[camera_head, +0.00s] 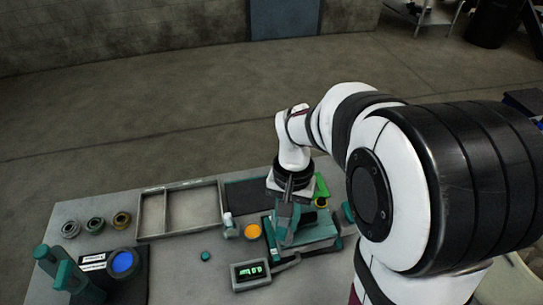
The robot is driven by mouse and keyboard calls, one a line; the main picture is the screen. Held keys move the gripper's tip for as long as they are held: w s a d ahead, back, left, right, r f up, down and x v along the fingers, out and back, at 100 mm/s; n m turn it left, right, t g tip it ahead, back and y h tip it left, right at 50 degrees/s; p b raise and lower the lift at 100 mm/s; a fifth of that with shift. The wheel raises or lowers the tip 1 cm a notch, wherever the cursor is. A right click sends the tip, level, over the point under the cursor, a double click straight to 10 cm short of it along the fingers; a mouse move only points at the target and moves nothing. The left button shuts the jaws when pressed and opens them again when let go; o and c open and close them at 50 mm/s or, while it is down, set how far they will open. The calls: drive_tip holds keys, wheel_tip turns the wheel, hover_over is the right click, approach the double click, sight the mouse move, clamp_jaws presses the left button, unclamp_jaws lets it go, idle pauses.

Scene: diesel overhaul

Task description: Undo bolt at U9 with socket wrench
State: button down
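My gripper (288,197) points down over a teal machine block (308,238) on the right part of the grey table. It is small and partly merged with the block in this view. I cannot tell whether its fingers are open or shut, or whether they hold anything. I cannot make out a bolt or a U9 marking; the gripper and wrist cover part of the block's top. No socket wrench can be clearly identified. A box with a lit green display (250,271) lies in front of the block, with a grey bar reaching from it toward the block.
A compartment tray (151,236) and a dark mat (240,196) lie at the back. Several round parts (95,225) stand at the left. A teal fixture (75,277) with a blue disc (122,261) is front left. An orange-topped part (253,231) and teal knob (205,256) are near the block.

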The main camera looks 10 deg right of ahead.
drive_tip(key=n, duration=0.5)
drive_tip(key=shift+h, duration=0.3)
drive_tip(key=n, duration=0.3)
drive_tip(key=shift+n, duration=0.4)
drive_tip(key=n+h, duration=0.1)
drive_tip(key=n, duration=0.5)
drive_tip(key=shift+w+r+n, duration=0.1)
drive_tip(key=shift+w+n, duration=0.05)
drive_tip(key=shift+n, duration=0.15)
drive_tip(key=n, duration=0.3)
drive_tip(key=shift+d+n+t, duration=0.1)
drive_tip(key=shift+n+t, duration=0.2)
drive_tip(key=n, duration=0.6)
drive_tip(key=shift+r+t, duration=0.1)
drive_tip(key=shift+t, duration=0.2)
drive_tip(key=n, duration=0.3)
drive_tip(key=shift+w+d, duration=0.1)
drive_tip(key=n, duration=0.5)
drive_tip(key=shift+t, duration=0.3)
